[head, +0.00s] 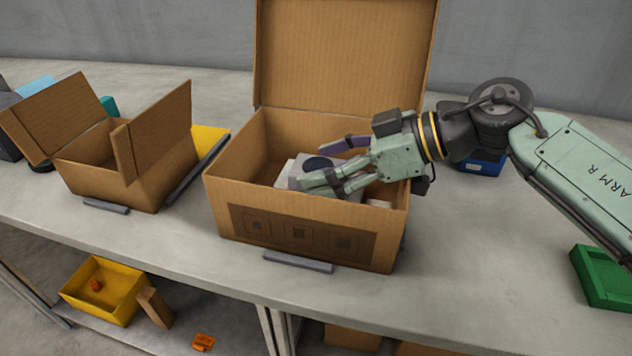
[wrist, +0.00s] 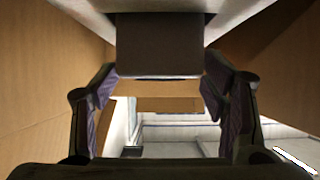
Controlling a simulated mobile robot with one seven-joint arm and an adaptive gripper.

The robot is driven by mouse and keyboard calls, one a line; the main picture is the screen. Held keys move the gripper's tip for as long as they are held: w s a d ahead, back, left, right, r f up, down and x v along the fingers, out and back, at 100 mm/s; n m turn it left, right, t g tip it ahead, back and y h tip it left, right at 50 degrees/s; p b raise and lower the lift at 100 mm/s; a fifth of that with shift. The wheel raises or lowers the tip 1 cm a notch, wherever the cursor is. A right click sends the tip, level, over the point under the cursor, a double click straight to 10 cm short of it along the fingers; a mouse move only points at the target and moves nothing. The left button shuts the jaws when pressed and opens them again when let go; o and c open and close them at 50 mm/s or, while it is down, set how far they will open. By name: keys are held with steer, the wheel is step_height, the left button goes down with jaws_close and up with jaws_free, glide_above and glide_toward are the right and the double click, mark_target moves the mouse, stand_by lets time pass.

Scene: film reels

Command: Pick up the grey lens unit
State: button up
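A pale grey unit with a dark round lens-like part (head: 318,163), which looks like the grey lens unit, lies inside the large open cardboard box (head: 260,185). My gripper (head: 325,165) reaches into this box from the right. Its fingers are spread, one at the far side of the unit and one at the near side, partly covering it. In the wrist view the two fingers (wrist: 160,100) stand apart with purple pads facing inward. A dark block (wrist: 158,45) shows ahead between them. I cannot tell whether the fingers touch anything.
The box's raised lid (head: 345,55) stands behind my gripper, and its walls surround it closely. A smaller open cardboard box (head: 110,165) stands at left. A green tray (head: 605,278) lies at right, and a blue bin (head: 480,165) behind my arm. The right worktop is mostly clear.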

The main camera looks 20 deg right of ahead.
steer(key=c, duration=1.4)
jaws_close()
steer(key=shift+a+r, duration=0.1)
steer(key=shift+r, duration=0.1)
